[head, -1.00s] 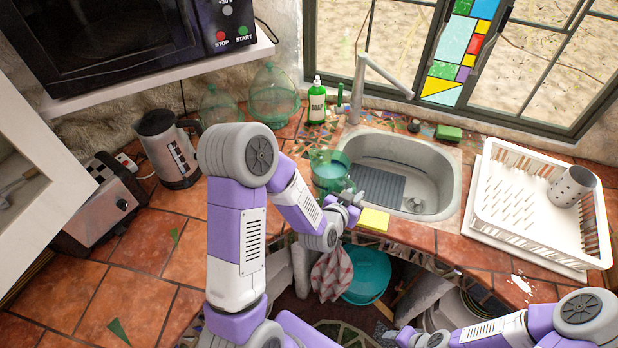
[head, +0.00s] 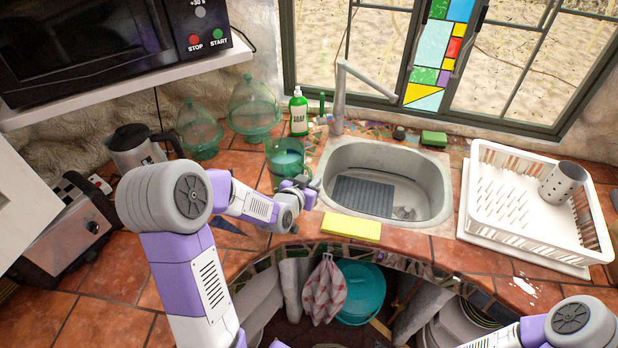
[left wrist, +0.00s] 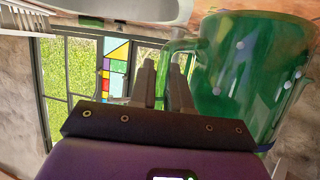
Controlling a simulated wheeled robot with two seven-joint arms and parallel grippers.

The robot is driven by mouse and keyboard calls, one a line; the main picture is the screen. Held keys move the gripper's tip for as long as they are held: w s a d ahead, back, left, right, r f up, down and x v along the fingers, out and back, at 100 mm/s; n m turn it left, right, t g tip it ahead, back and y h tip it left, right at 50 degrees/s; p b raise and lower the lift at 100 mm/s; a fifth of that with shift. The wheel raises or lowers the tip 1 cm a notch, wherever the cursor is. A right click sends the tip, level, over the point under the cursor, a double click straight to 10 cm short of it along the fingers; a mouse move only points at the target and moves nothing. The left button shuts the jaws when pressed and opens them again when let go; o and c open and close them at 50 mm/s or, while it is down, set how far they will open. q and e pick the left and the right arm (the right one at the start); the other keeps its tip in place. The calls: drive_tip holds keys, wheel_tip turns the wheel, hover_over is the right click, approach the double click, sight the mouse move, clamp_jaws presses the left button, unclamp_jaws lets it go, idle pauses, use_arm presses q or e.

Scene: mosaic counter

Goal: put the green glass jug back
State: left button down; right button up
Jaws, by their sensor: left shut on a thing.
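The green glass jug (head: 285,160) is upright left of the sink, in front of the soap bottle. A paler band shows inside it. My left gripper (head: 303,186) is at the jug's near right side, shut on its handle. In the left wrist view the jug (left wrist: 258,70) fills the right side, and its handle runs to the fingers of the left gripper (left wrist: 167,82). I cannot tell whether the jug's base touches the tiles. My right gripper is out of view; only part of that arm shows at lower right.
Two large green glass vessels (head: 200,133) (head: 253,108) and the soap bottle (head: 298,112) stand behind the jug. The sink (head: 425,178) is to its right, with a yellow sponge (head: 351,228) at the front edge. A kettle (head: 135,148) and a toaster (head: 65,230) stand left.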

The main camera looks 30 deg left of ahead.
use_arm(q)
drive_tip(key=shift+f+b, duration=0.3)
drive_tip(key=shift+f, duration=1.75)
drive_tip(key=c, duration=1.5)
unclamp_jaws()
drive_tip(key=shift+f, duration=0.3)
drive_tip(key=shift+c, duration=0.2)
drive_tip(key=o, duration=0.4)
drive_tip(key=shift+s+r, duration=0.1)
drive_tip(key=shift+o, duration=0.2)
